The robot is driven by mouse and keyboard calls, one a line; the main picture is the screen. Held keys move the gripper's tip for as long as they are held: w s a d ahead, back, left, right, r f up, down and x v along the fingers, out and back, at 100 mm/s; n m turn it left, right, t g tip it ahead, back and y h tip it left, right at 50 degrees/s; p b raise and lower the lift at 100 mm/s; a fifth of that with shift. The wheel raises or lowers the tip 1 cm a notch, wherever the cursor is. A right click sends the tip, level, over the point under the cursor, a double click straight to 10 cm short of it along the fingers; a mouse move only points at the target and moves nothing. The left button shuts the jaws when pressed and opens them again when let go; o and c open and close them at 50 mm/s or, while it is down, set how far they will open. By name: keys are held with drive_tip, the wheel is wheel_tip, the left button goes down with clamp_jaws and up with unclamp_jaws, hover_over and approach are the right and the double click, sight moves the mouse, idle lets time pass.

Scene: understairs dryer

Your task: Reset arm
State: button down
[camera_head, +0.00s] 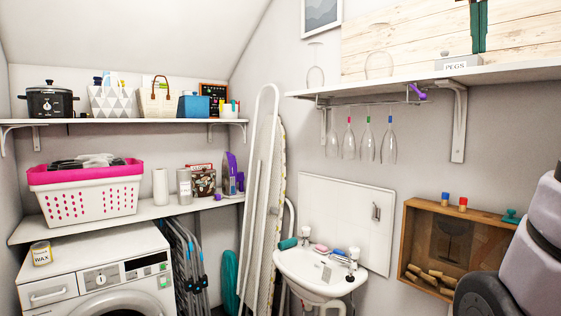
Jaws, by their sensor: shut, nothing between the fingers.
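A rounded pale lilac and dark grey part of my arm (530,260) fills the lower right corner. It stands in front of the right end of a wooden box on the right wall. My gripper is not in view, so its fingers and anything near them cannot be seen.
The wooden box (408,237) holds corks. A small sink (318,271) stands in the middle. An ironing board (264,190) leans left of it. A white shelf (420,82) with hanging glasses juts out above. A washing machine (60,270) and laundry basket (88,190) are at left.

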drive_tip(key=s+a+f+t+y, duration=0.1)
drive_tip(key=a+f, duration=0.4)
drive_tip(key=f, duration=0.4)
drive_tip(key=s+a+f+n+t+y, duration=0.1)
drive_tip(key=a+f+t+y, duration=0.1)
drive_tip(key=a+f, duration=0.3)
drive_tip(key=s+a+f+n+t+y, duration=0.1)
drive_tip(key=a+f, duration=0.5)
drive_tip(key=f, duration=0.7)
drive_tip(key=shift+t+y, duration=0.3)
